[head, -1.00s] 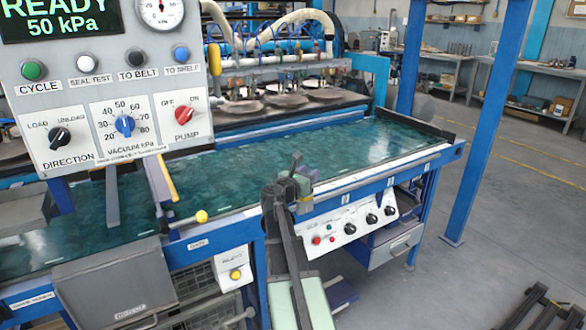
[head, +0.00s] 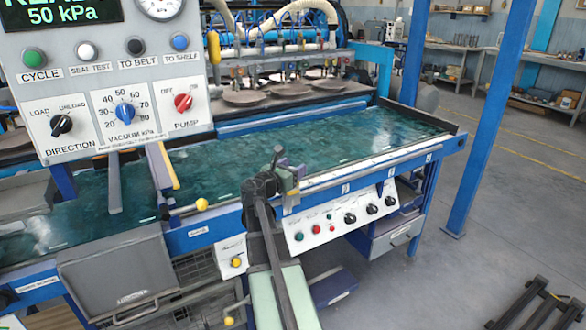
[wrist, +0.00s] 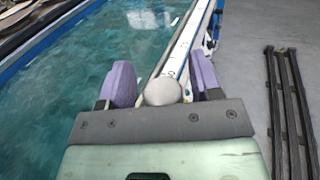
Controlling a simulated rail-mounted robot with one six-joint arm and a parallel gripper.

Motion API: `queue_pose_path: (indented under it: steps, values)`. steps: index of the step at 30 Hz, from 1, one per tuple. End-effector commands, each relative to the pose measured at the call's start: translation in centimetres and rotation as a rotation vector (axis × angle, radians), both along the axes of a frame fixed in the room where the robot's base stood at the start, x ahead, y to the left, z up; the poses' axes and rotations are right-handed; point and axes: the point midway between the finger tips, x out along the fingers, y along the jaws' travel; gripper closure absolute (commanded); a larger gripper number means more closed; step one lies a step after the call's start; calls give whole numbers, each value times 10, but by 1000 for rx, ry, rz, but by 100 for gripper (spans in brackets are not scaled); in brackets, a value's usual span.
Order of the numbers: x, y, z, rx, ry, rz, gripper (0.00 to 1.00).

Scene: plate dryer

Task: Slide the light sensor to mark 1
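My gripper (head: 289,177) is at the front edge of the green belt table, over the white rail (head: 370,163). In the wrist view its two purple-padded fingers (wrist: 164,82) stand apart. A round, pale grey knob (wrist: 163,91) sits between them, with a gap visible on the right; I cannot tell whether it touches the left finger. It looks like the top of the light sensor, whose body is hidden.
The green belt (head: 330,137) lies beyond the rail. A hanging control box (head: 120,80) is at upper left. A yellow knob (head: 202,204) is on the table edge left of the gripper. A switch panel (head: 340,219) sits below the rail. A blue post (head: 475,140) stands right.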

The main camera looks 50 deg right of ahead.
Motion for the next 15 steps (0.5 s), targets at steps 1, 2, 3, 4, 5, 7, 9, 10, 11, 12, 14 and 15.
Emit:
queue_pose_path:
  steps: [1, 2, 3, 4, 5, 7, 9, 10, 11, 12, 14, 15]
  values:
    - [0, 0, 0, 0, 0, 0, 42]
    - [0, 0, 0, 0, 0, 0, 42]
    - [0, 0, 0, 0, 0, 0, 42]
    - [0, 0, 0, -1, 0, 0, 42]
    - [0, 0, 0, -1, 0, 0, 42]
    - [0, 2, 0, -1, 0, 0, 42]
    - [0, 9, 0, -1, 0, 1, 42]
    - [0, 14, 0, -1, 0, 1, 42]
    - [-1, 20, 0, -1, 1, 2, 42]
    - [-1, 30, 0, -1, 1, 3, 42]
    - [-1, 45, 0, -1, 0, 3, 42]
    - [-2, 56, 0, -1, 0, 4, 42]
